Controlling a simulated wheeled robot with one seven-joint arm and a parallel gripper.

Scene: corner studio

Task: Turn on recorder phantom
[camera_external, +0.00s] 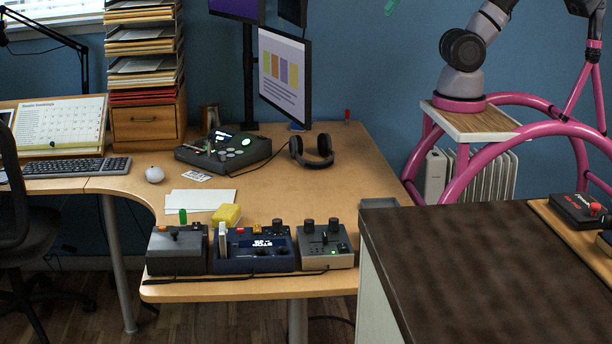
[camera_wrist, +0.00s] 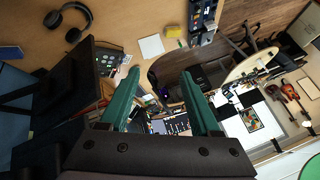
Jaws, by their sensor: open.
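Three control boxes stand in a row at the desk's front edge: a dark grey one (camera_external: 177,251), a blue one (camera_external: 253,250) with a lit display, and a grey one (camera_external: 325,246) with knobs and a lever. I cannot read which is the recorder phantom. Part of this row shows at the top of the wrist view (camera_wrist: 203,18). A larger dark console (camera_external: 222,149) with a lit green button sits farther back, also in the wrist view (camera_wrist: 108,60). My gripper (camera_wrist: 159,76) has green fingers spread apart, empty, high above the desk and touching nothing.
Headphones (camera_external: 312,150), a yellow block (camera_external: 227,214), white papers (camera_external: 200,199) and a monitor (camera_external: 285,77) are on the desk (camera_external: 300,195). A dark-topped counter (camera_external: 470,270) stands front right, with another red-knobbed device (camera_external: 583,209) beyond it.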

